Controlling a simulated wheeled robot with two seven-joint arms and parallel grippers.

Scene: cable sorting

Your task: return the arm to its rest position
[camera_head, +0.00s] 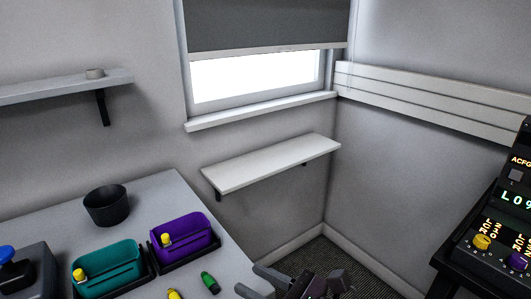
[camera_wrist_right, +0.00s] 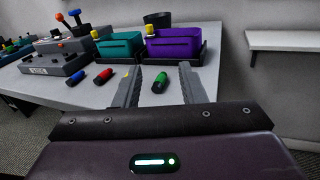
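My right gripper (camera_head: 250,279) is beside the right edge of the table (camera_head: 160,188) in the head view. Its two fingers are apart with nothing between them, and they also show in the right wrist view (camera_wrist_right: 160,78). A green cable plug (camera_head: 210,282) lies on the table left of the gripper. In the wrist view the green plug (camera_wrist_right: 160,84) appears between the fingers but stands off beyond them on the table. A yellow plug (camera_head: 173,294) lies at the bottom of the head view. My left gripper is in neither view.
A teal bin (camera_head: 103,267) and a purple bin (camera_head: 183,239) stand on the table, with a black cup (camera_head: 106,206) behind. Red (camera_wrist_right: 103,77) and blue (camera_wrist_right: 75,77) plugs lie farther left. A wall shelf (camera_head: 270,163) and a control console (camera_head: 500,230) are to the right.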

